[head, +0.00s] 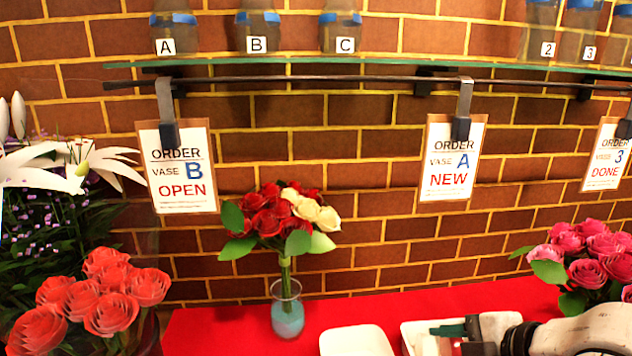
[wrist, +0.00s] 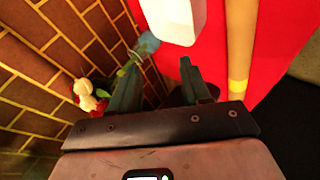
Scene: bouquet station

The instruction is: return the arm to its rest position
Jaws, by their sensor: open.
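My gripper (wrist: 158,82) is open, with its two dark green fingers apart and nothing seen between them. In the head view my arm comes in from the lower right. My gripper (head: 452,336) hangs low over the white tray (head: 408,330) on the red table, partly hiding it. I cannot tell whether it touches the tray. A bouquet of red and cream roses (head: 283,216) stands upright in a glass vase (head: 287,312) with blue in it, apart from my gripper. In the wrist view the vase (wrist: 146,44) is beyond the fingers.
A white dish (head: 356,341) lies between vase and tray. Pink roses (head: 585,258) stand at right, coral roses (head: 100,297) and white lilies (head: 70,165) at left. Order cards B OPEN (head: 180,170), A NEW (head: 452,165) and 3 DONE (head: 606,160) hang below a glass shelf (head: 390,68) with labelled vases.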

